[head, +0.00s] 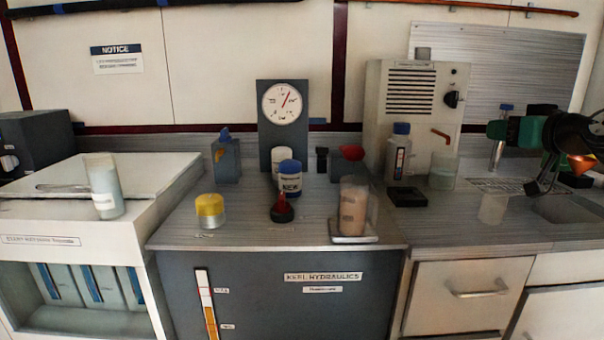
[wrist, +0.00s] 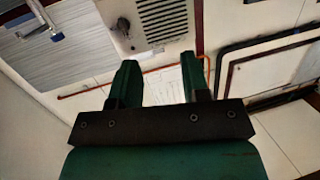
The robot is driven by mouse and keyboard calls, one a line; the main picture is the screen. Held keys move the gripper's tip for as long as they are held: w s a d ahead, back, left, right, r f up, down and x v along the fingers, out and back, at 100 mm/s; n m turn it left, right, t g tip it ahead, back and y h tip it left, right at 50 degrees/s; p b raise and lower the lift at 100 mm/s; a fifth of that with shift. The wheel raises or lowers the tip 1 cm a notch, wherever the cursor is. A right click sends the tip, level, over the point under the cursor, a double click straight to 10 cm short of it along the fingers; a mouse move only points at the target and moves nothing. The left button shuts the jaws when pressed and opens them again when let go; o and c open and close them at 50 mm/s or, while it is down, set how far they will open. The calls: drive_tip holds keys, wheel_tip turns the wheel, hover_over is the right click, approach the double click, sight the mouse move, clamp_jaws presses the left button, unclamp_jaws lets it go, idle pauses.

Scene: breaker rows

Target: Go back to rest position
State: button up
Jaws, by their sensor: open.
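My gripper (wrist: 157,72) is open and empty in the wrist view, its two green fingers apart with only a pale wall panel and a blurred white sheet between them. In the head view my gripper (head: 508,131) shows in green and black at the right side, raised above the sink end of the counter. It appears clear of the counter top, but it overlaps the view of a blue-capped tube (head: 499,140) behind it. I cannot tell the exact gap to that tube.
A beige vented box (head: 415,95) stands left of my gripper. A translucent cup (head: 492,208) and a sink (head: 570,208) are below. A blue-capped bottle (head: 398,155), a beaker (head: 443,170) and a tumbler (head: 353,207) stand farther left.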

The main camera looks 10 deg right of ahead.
drive_tip(key=s+a+f+n+g+y, duration=0.1)
drive_tip(key=a+f+n+g+y, duration=0.15)
drive_tip(key=a, duration=0.75)
drive_tip(key=s+a+f+n+g+y, duration=0.1)
drive_tip(key=s+a+f+g+y, duration=0.15)
drive_tip(key=a, duration=0.65)
drive_tip(key=s+a+f+n+g+y, duration=0.1)
drive_tip(key=a+f+n+g+y, duration=0.2)
drive_tip(key=a, duration=0.7)
drive_tip(key=s+a+f+g+h, duration=0.1)
drive_tip(key=s+a+f+g, duration=0.15)
drive_tip(key=s, duration=0.35)
drive_tip(key=s+a+f+n+g+h, duration=0.1)
drive_tip(key=s+a+f+g, duration=0.1)
drive_tip(key=s+a+g, duration=0.3)
drive_tip(key=s+a+f+h, duration=0.1)
drive_tip(key=s+a+f, duration=0.1)
drive_tip(key=s, duration=0.5)
wheel_tip(320, 180, up, 16)
drive_tip(key=p, duration=1.5)
drive_tip(key=shift+s+g+p, duration=0.15)
drive_tip(key=shift+g+p, duration=0.2)
drive_tip(key=shift+p, duration=0.05)
